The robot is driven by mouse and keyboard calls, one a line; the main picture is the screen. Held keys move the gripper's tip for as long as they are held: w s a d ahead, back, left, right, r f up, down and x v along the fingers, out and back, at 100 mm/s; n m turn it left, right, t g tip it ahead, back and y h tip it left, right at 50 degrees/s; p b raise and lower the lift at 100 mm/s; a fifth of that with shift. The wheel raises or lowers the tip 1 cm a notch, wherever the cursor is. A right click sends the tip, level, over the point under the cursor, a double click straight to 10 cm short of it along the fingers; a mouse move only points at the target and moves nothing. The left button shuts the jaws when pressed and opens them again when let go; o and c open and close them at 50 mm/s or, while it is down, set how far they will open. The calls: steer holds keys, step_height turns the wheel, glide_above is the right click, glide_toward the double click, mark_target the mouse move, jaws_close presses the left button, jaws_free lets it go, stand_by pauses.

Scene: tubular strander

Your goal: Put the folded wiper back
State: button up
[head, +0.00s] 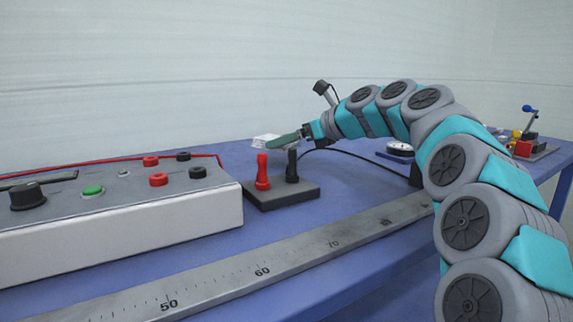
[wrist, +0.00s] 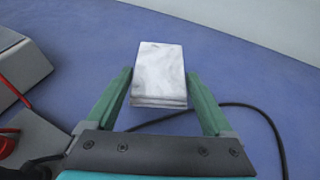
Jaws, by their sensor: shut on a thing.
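The folded wiper is a small white, grey-marbled stack of layers. In the wrist view the folded wiper (wrist: 159,72) lies between the two green fingers of my gripper (wrist: 159,80), which are shut on its sides. In the head view my gripper (head: 284,142) reaches left over the blue bench, behind the red and black clamp posts. The wiper (head: 264,140) shows there as a pale patch at the fingertips, partly hidden by the finger. Whether it touches the bench or is just above it I cannot tell.
A black base with a red post (head: 262,172) and a black post stands just in front of my gripper. A grey instrument box (head: 120,222) is at left, a steel ruler (head: 290,262) along the front. A black cable passes under my gripper.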

mark_target(286, 166)
step_height(286, 166, down, 4)
steer(key=b, duration=0.5)
steer(key=shift+f, duration=0.15)
steer(key=shift+r, duration=0.2)
steer(key=o, duration=1.2)
steer(key=shift+f, duration=0.15)
steer(key=shift+o, duration=0.2)
